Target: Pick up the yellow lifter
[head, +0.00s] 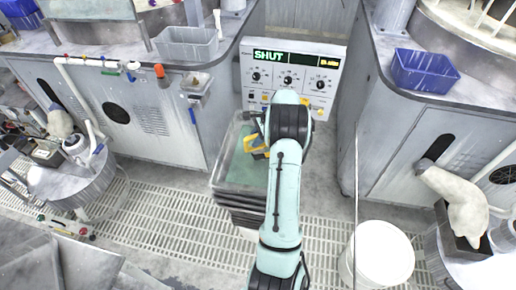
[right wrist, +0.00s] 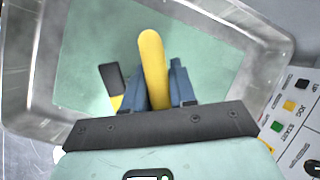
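The yellow lifter (head: 256,146) shows in the head view inside a clear-walled tray (head: 219,160) with a green floor, partly hidden by my right arm. In the right wrist view its rounded yellow handle (right wrist: 153,62) stands between the two blue-grey fingers of my right gripper (right wrist: 160,82). The fingers lie close against both sides of the handle, with no clear gap. A dark block (right wrist: 109,78) and a bit of yellow sit left of the fingers. In the head view my right gripper's fingertips are hidden behind the arm. My left gripper is not in view.
The tray tops a dark stack. A control panel reading SHUT (head: 290,75) stands just behind it. Cabinets flank it, with a grey bin (head: 187,44) on the left counter and a blue bin (head: 424,72) on the right. A white bucket (head: 384,256) stands at lower right.

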